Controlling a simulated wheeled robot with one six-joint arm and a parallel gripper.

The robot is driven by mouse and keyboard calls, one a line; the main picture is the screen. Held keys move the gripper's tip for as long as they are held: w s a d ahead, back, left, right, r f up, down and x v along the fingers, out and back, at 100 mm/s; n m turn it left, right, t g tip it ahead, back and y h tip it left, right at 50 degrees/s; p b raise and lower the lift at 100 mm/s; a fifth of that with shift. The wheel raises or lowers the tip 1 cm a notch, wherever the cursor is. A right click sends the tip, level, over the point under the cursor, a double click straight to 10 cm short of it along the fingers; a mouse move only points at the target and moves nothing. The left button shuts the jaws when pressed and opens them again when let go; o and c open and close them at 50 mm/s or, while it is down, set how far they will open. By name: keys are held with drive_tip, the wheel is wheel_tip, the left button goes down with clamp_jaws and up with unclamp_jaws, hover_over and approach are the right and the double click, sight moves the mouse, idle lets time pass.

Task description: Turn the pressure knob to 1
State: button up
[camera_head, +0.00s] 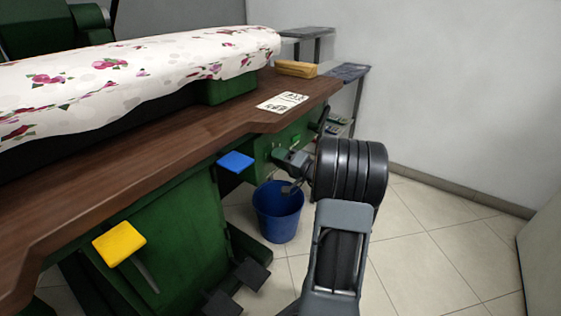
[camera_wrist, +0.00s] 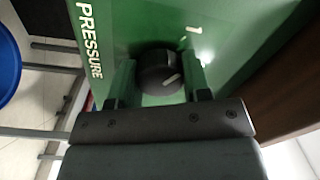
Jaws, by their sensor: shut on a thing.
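The black round pressure knob (camera_wrist: 158,70) sits on a green panel (camera_wrist: 235,45) in the wrist view. A short pale mark on its face slants toward the right and slightly up. The word PRESSURE is printed left of the knob, and a white "1" (camera_wrist: 190,31) lies above and right of it. My gripper (camera_wrist: 160,76) is shut on the knob, one finger on each side. A second pale marking beside the right finger is too unclear to read. In the head view my gripper (camera_head: 290,166) reaches the green panel under the table edge; the knob cannot be made out there.
A wooden ironing table (camera_head: 170,140) with a floral cover (camera_head: 130,80) runs along the left. A blue pad (camera_head: 236,161) and a yellow pad (camera_head: 119,243) stick out in front. A blue bucket (camera_head: 278,218) stands below my gripper. Tiled floor at right is clear.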

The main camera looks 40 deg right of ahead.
drive_tip(key=shift+n, duration=0.4)
drive_tip(key=o, duration=0.9)
drive_tip(key=p+v, duration=0.3)
drive_tip(key=v, duration=1.1)
drive_tip(key=shift+w, duration=0.1)
drive_tip(key=shift+f, duration=0.1)
